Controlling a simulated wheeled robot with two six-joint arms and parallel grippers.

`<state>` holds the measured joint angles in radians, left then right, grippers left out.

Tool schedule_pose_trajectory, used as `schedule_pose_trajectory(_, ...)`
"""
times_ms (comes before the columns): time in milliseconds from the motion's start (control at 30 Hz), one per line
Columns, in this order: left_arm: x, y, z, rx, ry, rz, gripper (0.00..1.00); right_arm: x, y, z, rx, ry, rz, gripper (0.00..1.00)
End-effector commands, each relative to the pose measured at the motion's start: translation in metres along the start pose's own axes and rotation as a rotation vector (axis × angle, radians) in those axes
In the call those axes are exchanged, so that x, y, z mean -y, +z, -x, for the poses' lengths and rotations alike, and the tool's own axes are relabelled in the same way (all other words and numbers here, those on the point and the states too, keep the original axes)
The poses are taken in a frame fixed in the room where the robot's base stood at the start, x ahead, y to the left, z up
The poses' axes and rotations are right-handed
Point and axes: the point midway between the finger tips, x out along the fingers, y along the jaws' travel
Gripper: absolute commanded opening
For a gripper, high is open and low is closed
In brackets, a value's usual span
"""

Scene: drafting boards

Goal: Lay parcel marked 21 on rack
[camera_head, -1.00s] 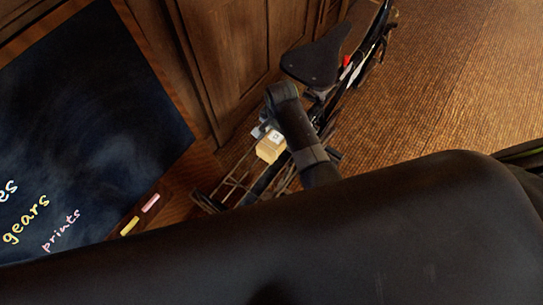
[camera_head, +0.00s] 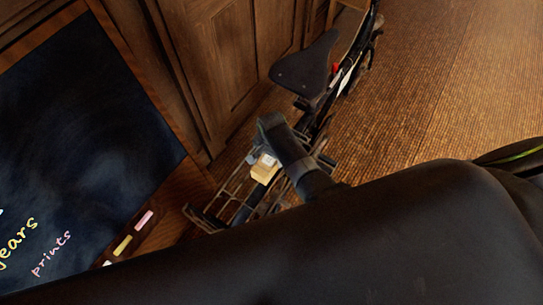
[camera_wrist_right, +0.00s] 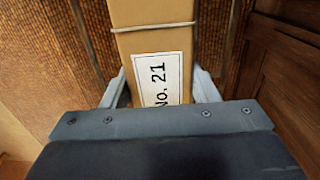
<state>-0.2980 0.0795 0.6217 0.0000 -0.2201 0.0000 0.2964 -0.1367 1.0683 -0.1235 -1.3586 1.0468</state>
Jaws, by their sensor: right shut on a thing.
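The parcel marked 21 (camera_head: 264,172) is a small tan box with a white label. In the right wrist view the parcel (camera_wrist_right: 150,38) has a pale string around it and its label reads "No. 21". My right gripper (camera_wrist_right: 160,88) is shut on it, one finger at each side. In the head view my right gripper (camera_head: 258,160) holds it over the dark wire rack (camera_head: 213,220) behind the bicycle saddle. I cannot tell whether the parcel touches the rack. Part of the rack is hidden by the parcel and my arm. My left gripper is not in view.
The bicycle's black saddle (camera_head: 306,72) is just beyond the rack. Wooden panelling (camera_head: 225,60) stands close on the left. A chalkboard (camera_head: 80,140) with a chalk ledge (camera_head: 128,238) is at the left. The woven floor (camera_head: 430,90) at the right is clear.

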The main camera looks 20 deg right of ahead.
Motion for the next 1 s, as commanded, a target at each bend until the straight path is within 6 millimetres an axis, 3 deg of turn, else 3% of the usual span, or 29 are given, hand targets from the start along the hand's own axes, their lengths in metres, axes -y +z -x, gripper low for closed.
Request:
schedule_pose_trajectory(100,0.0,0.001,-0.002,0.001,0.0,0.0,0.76,0.001,0.0,-0.003,-0.001,-0.001,0.0,0.13)
schedule_pose_trajectory(133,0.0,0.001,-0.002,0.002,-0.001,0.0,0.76,0.0,0.0,-0.003,0.0,0.0,0.0,0.56)
schedule_pose_trajectory(300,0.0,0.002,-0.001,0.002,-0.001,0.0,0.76,0.0,0.0,-0.003,0.0,0.0,0.0,0.76)
schedule_pose_trajectory(667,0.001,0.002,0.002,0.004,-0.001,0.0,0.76,0.0,0.0,0.003,0.0,-0.001,0.0,0.76)
schedule_pose_trajectory(1000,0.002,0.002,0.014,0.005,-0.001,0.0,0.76,0.001,0.0,0.057,-0.001,-0.004,0.0,0.76)
